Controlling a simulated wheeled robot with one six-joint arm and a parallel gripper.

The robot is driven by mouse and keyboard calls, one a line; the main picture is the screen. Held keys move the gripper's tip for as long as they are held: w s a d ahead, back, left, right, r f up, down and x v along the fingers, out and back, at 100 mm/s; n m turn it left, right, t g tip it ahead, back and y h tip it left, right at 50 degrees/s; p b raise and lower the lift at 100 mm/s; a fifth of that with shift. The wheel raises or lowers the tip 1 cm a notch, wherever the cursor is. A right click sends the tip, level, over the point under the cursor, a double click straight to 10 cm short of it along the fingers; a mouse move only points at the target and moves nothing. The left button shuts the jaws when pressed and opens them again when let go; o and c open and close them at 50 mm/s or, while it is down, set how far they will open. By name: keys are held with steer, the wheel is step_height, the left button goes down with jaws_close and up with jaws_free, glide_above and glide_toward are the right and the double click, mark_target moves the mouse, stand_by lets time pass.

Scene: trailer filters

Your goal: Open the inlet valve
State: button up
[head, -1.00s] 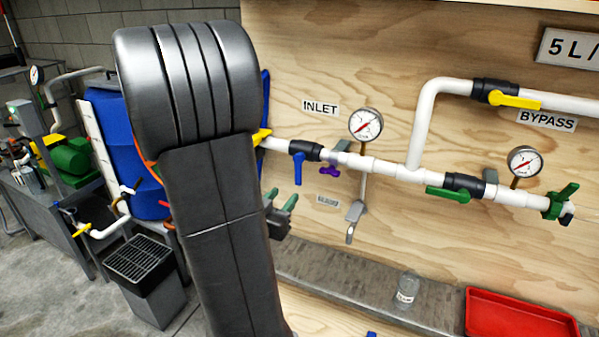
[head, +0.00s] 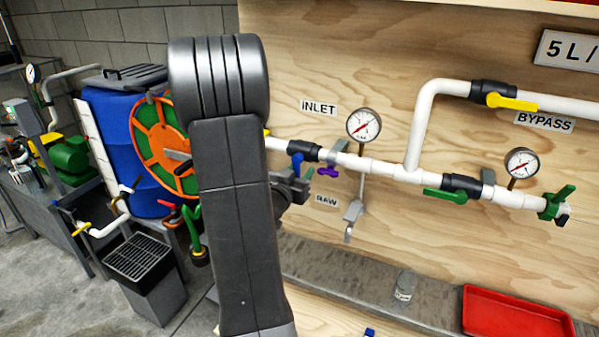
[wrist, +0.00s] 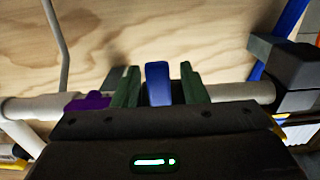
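The inlet valve sits in the white pipe just below the INLET label (head: 319,108). Its black body (head: 305,150) shows in the head view. Its blue handle (head: 297,160) points down across the pipe, its lower part hidden by my gripper (head: 300,186). In the wrist view the blue handle (wrist: 158,85) stands between the two green fingers of my gripper (wrist: 159,72). The fingers are open, with a gap visible on each side of the handle.
A small purple valve handle (head: 328,171) and a pressure gauge (head: 364,125) are close on the right. The wooden panel (head: 300,60) is right behind the pipe. A clear bottle (head: 404,286) and a red tray (head: 515,315) are below.

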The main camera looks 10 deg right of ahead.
jaws_close()
steer(key=shift+d, duration=0.1)
steer(key=shift+s+d+r+n+p, duration=0.1)
steer(key=shift+s+d+n+p, duration=0.2)
steer(key=shift+n, duration=0.65)
steer(key=shift+s+d+r+n+p, duration=0.1)
steer(key=shift+s+d+n+p, duration=0.15)
steer(key=shift+n, duration=0.75)
steer(key=shift+s+d+r+n+p, duration=0.1)
steer(key=shift+s+d+n+p, duration=0.2)
steer(key=shift+n, duration=0.65)
steer(key=shift+w+d, duration=0.1)
steer(key=shift+w, duration=0.05)
jaws_free()
